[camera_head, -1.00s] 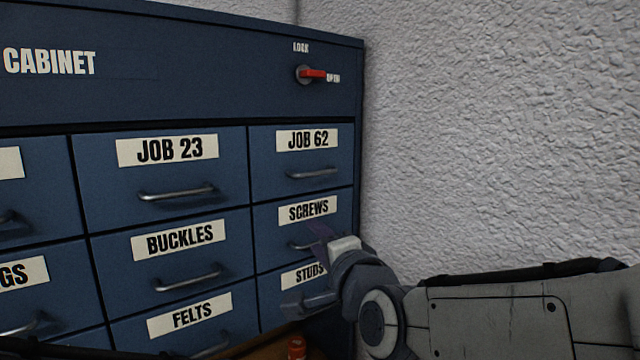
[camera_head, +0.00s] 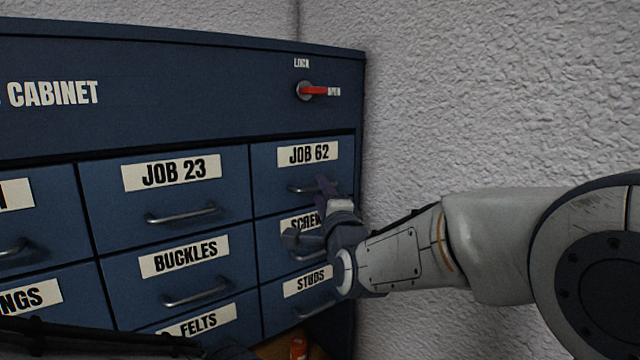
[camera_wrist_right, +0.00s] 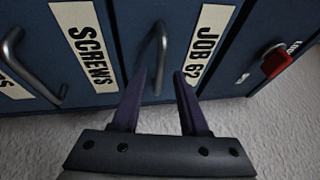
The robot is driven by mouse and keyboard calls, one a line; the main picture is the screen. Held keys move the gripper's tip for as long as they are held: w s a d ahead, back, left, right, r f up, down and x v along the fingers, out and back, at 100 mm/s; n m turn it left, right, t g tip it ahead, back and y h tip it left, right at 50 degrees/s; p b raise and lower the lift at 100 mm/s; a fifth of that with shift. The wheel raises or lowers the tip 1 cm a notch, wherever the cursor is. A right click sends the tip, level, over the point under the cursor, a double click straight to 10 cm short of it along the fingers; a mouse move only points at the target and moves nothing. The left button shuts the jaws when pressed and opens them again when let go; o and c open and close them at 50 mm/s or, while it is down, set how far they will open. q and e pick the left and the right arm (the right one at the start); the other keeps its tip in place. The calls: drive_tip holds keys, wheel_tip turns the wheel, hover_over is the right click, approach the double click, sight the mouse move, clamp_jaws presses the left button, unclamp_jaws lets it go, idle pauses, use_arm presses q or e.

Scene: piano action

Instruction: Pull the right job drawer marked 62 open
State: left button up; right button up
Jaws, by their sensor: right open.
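The drawer marked JOB 62 (camera_head: 267,190) is in the top row at the right end of the blue cabinet, closed flush. Its curved metal handle (camera_head: 300,188) is partly covered by my right gripper (camera_head: 324,188). In the right wrist view, the JOB 62 handle (camera_wrist_right: 156,55) stands just ahead of the open right gripper (camera_wrist_right: 160,82), roughly in line with the gap between the fingers. The JOB 62 label (camera_wrist_right: 207,45) is to its right there. I see no grip on the handle. My left gripper is not in view.
The red lock lever (camera_head: 314,90) points toward OPEN. The SCREWS drawer (camera_head: 268,234) is directly below, partly hidden by my right gripper. The JOB 23 drawer (camera_head: 110,205) is to the left. A rough white wall (camera_head: 450,100) stands close on the right.

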drive_tip(key=shift+w, duration=0.15)
clamp_jaws()
idle(1.3)
